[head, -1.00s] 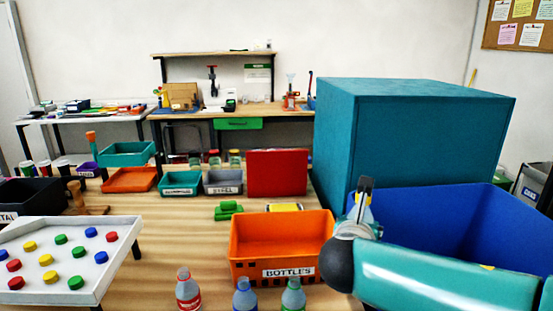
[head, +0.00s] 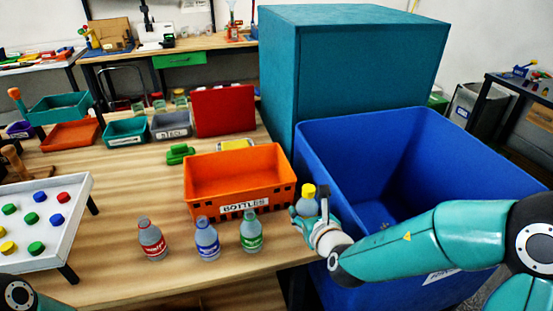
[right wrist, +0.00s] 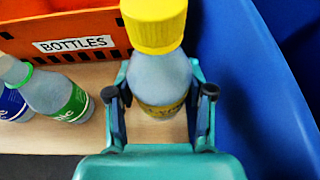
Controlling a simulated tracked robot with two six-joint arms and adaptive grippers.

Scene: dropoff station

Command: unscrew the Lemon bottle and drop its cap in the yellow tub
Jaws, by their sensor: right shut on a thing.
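A clear bottle with a yellow cap (head: 308,191) and a yellow label is at the right edge of the table, beside the orange crate. The label's words are too small to read. My right gripper (head: 318,224) is shut on its body, below the cap. In the right wrist view the bottle (right wrist: 160,85) is upright between the fingers, its yellow cap (right wrist: 153,25) in place. I cannot tell whether its base touches the table. A yellow object (head: 236,144) lies partly hidden behind the crate; I cannot tell whether it is a tub. My left gripper is out of view.
An orange crate (head: 240,208) labelled BOTTLES stands left of the held bottle. Red, blue and green-labelled bottles (head: 152,240) stand in front. A white tray (head: 75,215) holds coloured caps. A large blue bin (head: 370,130) is right of the table.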

